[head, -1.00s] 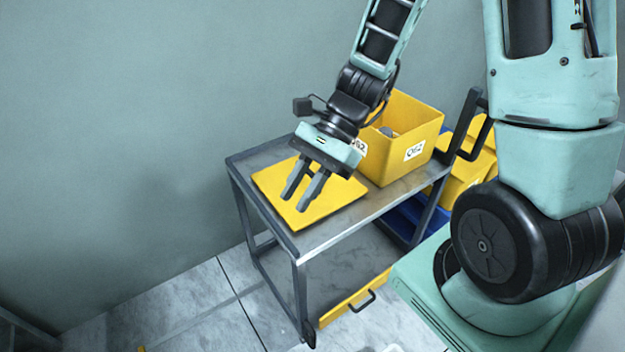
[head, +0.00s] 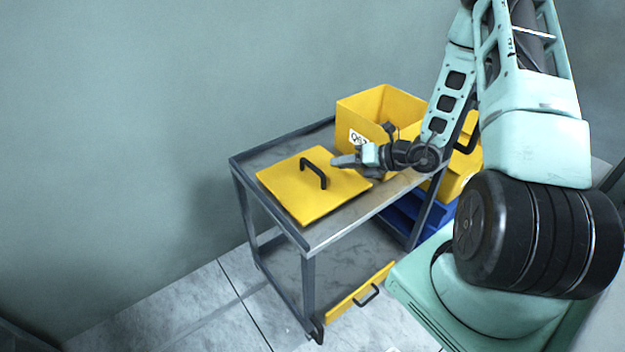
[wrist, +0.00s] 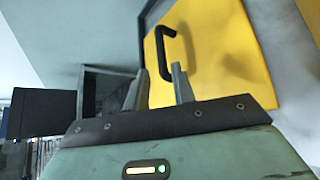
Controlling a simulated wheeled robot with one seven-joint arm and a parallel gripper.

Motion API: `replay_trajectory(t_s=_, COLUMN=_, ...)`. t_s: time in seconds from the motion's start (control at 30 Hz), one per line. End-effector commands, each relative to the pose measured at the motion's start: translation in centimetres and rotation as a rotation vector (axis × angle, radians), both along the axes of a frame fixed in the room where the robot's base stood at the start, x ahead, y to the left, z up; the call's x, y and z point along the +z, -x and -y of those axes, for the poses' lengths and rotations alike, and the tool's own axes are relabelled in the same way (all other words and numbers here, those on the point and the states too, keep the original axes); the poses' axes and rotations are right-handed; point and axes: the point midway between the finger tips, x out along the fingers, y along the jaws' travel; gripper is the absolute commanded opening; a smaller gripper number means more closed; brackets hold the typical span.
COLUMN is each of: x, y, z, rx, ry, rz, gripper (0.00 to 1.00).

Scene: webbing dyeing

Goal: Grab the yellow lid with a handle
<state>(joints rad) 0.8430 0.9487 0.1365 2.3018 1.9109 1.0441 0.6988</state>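The yellow lid (head: 290,193) lies flat on the cart's top shelf, with its black handle (head: 315,172) standing up from its middle. The lid (wrist: 222,50) and its handle (wrist: 160,48) also show in the wrist view, ahead of the fingers. My gripper (head: 336,161) is just right of the handle, level and pointing left, over the lid's right edge. In the wrist view the two fingers (wrist: 162,82) are apart with nothing between them. The handle is outside the fingers and appears clear of them.
A yellow box (head: 372,108) stands behind my gripper on the grey metal cart (head: 318,237). Another yellow lid with a handle (head: 350,303) is low at the cart's lower shelf. Blue bins (head: 405,215) sit to the right. The wall is behind.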

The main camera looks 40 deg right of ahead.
Motion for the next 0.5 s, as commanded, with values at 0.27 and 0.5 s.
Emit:
replay_trajectory(t_s=0.27, x=-1.9, y=-3.4, z=-2.1, rx=0.005, ry=0.002, rz=0.001, gripper=0.25)
replay_trajectory(t_s=0.5, x=-2.7, y=-4.8, z=-3.0, rx=0.006, ry=0.001, rz=0.001, gripper=0.25)
